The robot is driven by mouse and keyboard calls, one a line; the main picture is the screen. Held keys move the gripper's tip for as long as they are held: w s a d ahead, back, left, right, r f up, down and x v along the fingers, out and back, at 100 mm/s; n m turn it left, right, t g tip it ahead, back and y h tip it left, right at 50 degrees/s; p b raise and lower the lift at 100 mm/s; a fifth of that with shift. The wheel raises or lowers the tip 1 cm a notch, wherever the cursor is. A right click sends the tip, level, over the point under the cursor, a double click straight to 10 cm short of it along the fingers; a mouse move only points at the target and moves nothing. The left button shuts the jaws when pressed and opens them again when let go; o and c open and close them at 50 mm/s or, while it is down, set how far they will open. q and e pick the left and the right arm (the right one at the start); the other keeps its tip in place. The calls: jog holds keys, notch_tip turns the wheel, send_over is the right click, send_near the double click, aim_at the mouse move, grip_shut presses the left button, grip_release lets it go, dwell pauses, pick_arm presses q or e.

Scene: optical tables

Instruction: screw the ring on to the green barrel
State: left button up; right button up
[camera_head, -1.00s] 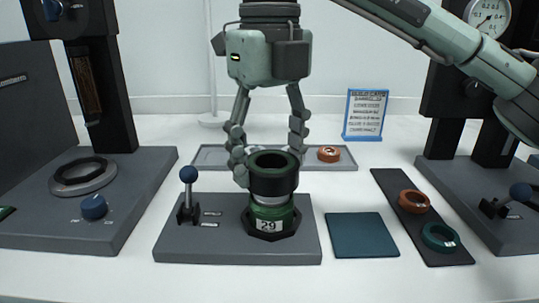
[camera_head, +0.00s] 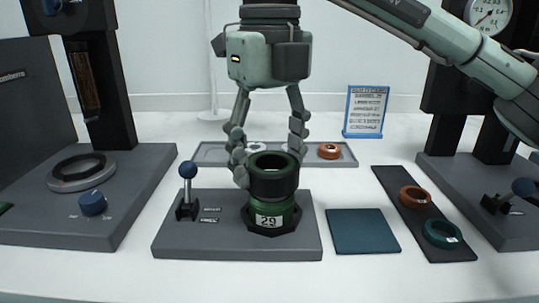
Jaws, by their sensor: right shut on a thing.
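The green barrel (camera_head: 273,213) stands upright in a dark hexagonal holder on a grey base plate. It bears a white label reading 29. A dark ring (camera_head: 273,184) sits on top of the barrel, roughly level, with no pale band showing between the two. My right gripper (camera_head: 268,168) reaches down from above and behind, its fingers to either side of the ring, shut on it. The ring partly hides the right finger's tip. My left gripper is not in view.
A teal mat (camera_head: 362,232) lies to the right, then a dark strip (camera_head: 385,180) with an orange and a green ring. Behind is a grey tray (camera_head: 346,158) with an orange ring. Presses flank both sides.

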jog(key=shift+f+b, duration=0.8)
jog(key=shift+f, duration=0.05)
dwell(2.1)
jog(key=shift+f+m+b, duration=0.1)
jog(key=shift+m+b, duration=0.2)
jog(key=shift+m, duration=0.5)
jog(key=m+b, duration=0.1)
jog(key=m, duration=0.2)
jog(key=m+b, duration=0.1)
jog(key=m, duration=0.3)
jog(key=shift+f, duration=0.1)
jog(key=m+b, duration=0.2)
jog(key=m, duration=0.3)
jog(key=shift+m, duration=0.4)
jog(key=shift+c, duration=0.5)
jog(key=m+b, duration=0.1)
jog(key=m, duration=0.1)
jog(key=shift+m, duration=0.4)
jog(key=shift+r, duration=0.2)
